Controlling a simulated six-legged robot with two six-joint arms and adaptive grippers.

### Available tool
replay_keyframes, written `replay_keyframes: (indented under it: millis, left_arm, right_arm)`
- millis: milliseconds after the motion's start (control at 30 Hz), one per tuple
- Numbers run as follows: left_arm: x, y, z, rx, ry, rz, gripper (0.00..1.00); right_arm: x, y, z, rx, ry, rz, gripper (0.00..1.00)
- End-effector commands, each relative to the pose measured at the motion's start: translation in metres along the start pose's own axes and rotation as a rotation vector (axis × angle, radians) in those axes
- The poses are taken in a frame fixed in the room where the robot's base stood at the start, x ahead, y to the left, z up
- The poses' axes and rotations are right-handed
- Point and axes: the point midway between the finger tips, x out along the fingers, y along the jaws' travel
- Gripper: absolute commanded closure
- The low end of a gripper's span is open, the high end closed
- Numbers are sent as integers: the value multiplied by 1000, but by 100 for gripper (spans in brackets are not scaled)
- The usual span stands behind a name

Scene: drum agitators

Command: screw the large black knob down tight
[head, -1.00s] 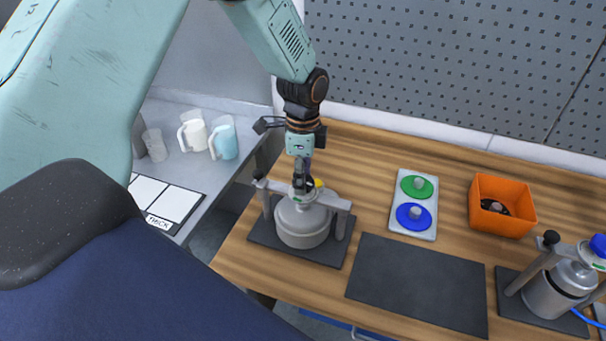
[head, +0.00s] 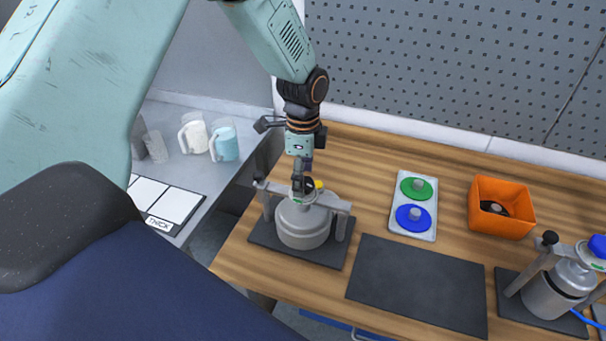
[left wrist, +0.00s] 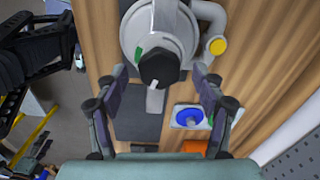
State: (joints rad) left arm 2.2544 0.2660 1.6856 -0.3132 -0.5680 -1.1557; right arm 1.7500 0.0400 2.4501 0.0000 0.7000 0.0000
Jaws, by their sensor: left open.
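The large black knob (left wrist: 160,68) sits on top of a grey drum (left wrist: 132,30) and shows clearly in the left wrist view. In the head view the drum (head: 302,229) stands under a grey clamp bar, and the knob is largely hidden by my fingers. My left gripper (head: 303,184) points down over the drum's top. In the left wrist view its open fingers (left wrist: 159,76) are on either side of the knob, with visible gaps in the picture. I cannot tell how far the fingertips reach down along the knob. My right gripper is not in view.
A tray (head: 428,178) with green and blue discs, an orange bin (head: 483,218) and an empty dark mat (head: 417,284) are to the right. A second drum (head: 549,294) stands at far right. Mugs (head: 224,140) stand on the left bench.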

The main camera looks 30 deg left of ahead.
Motion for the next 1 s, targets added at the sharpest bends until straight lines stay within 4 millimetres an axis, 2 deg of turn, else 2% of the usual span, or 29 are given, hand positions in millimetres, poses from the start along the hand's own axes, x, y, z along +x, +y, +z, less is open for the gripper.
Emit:
replay_keyframes:
  millis: [200,333,800,1000]
  left_arm:
    - [1,1,0,0,-1,3,31]
    - [-9,0,0,0,1,1,31]
    - [-97,0,0,0,0,0,31]
    - [-116,0,0,0,0,1,31]
  right_arm:
    - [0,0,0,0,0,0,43]
    - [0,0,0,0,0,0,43]
    - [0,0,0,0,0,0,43]
    - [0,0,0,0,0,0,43]
